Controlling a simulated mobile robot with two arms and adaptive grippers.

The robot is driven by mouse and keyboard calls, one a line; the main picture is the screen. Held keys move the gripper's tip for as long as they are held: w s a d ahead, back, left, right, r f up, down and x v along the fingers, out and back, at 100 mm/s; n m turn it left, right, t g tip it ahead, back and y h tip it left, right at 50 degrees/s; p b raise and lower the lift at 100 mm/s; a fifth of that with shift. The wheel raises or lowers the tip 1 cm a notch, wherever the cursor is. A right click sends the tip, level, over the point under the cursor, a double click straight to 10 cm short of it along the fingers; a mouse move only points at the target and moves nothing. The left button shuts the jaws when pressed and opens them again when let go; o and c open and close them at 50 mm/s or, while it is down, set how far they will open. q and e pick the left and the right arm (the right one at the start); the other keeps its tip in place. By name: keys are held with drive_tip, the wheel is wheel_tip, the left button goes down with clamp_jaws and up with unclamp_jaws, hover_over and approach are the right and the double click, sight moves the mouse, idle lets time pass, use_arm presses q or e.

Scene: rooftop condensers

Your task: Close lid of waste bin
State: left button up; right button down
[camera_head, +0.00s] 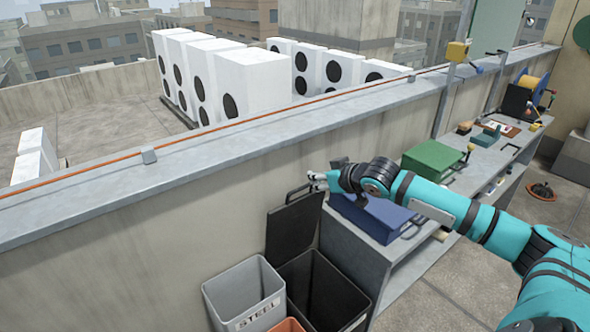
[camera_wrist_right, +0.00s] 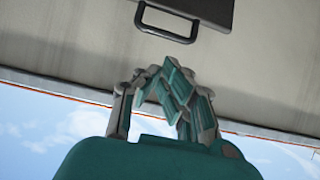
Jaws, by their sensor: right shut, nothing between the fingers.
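The dark waste bin (camera_head: 325,290) stands at the bottom middle of the head view, against the parapet wall. Its black lid (camera_head: 292,228) is open, standing up and leaning toward the wall. A loop handle (camera_head: 296,190) is on the lid's upper edge. My right gripper (camera_head: 314,180) is beside the top of the lid, close to the handle. In the right wrist view the right gripper (camera_wrist_right: 175,82) is shut and empty. The handle (camera_wrist_right: 167,24) and part of the lid (camera_wrist_right: 205,8) show apart from its fingers there. My left gripper is not in view.
A grey bin marked STEEL (camera_head: 244,294) and an orange bin (camera_head: 288,325) stand beside the dark bin. A workbench (camera_head: 347,248) to the right carries a blue box (camera_head: 375,218) below my right arm and a green box (camera_head: 432,158). The parapet wall (camera_head: 150,250) runs behind.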

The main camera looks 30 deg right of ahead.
drive_tip(key=p, duration=0.2)
hover_over(299, 198)
wheel_tip(299, 198, down, 4)
drive_tip(key=shift+a+f, duration=0.15)
drive_tip(key=shift+f, duration=0.1)
drive_tip(key=shift+f+b, duration=0.15)
drive_tip(key=shift+b, duration=0.15)
